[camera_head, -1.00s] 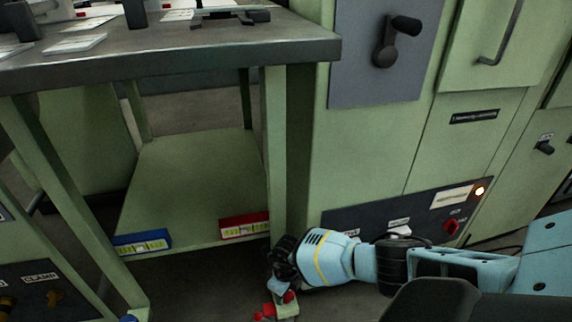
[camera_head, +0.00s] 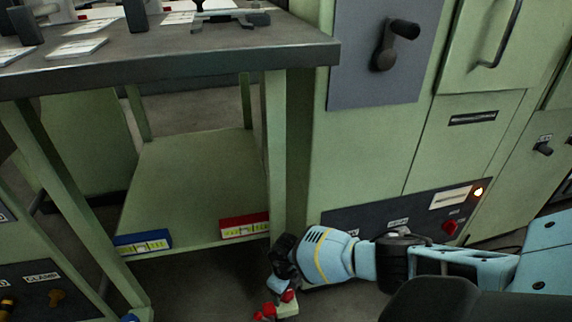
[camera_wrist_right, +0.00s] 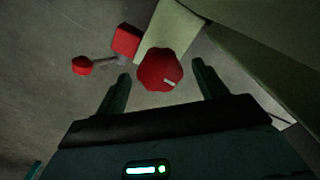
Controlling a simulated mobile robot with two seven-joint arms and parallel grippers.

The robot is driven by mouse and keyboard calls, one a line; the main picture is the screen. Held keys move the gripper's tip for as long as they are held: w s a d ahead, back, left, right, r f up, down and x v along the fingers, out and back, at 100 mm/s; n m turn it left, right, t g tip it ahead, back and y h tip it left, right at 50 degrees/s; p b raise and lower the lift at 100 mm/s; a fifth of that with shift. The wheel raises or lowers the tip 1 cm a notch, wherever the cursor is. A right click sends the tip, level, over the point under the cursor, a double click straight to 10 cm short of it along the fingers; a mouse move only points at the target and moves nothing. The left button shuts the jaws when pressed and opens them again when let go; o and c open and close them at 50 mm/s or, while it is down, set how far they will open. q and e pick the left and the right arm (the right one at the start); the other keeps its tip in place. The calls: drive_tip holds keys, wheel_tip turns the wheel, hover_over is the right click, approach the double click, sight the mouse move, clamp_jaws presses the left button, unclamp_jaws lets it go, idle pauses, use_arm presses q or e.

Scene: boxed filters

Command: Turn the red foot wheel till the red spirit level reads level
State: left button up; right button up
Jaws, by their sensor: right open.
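The red foot wheel (camera_wrist_right: 160,68) is a round red knob with a white mark, near the foot of a pale green leg (camera_wrist_right: 172,28). In the right wrist view my open right gripper (camera_wrist_right: 161,72) has one finger on each side of the wheel, with gaps visible. In the head view the right gripper (camera_head: 284,284) is low by the bench's front right leg, partly hiding the red parts there. The red spirit level (camera_head: 245,226) sits on the front edge of the lower shelf; its bubble is too small to read. My left gripper is not in view.
A red block (camera_wrist_right: 127,40) and a rod with a red knob (camera_wrist_right: 82,65) stand beside the wheel. A blue spirit level (camera_head: 142,243) is at the shelf's left, above a blue foot wheel (camera_head: 130,318). A green cabinet (camera_head: 380,150) stands close on the right.

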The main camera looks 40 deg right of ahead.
wheel_tip(320, 180, up, 7)
drive_tip(key=p, duration=0.3)
drive_tip(key=shift+f, duration=0.1)
drive_tip(key=shift+f, duration=0.1)
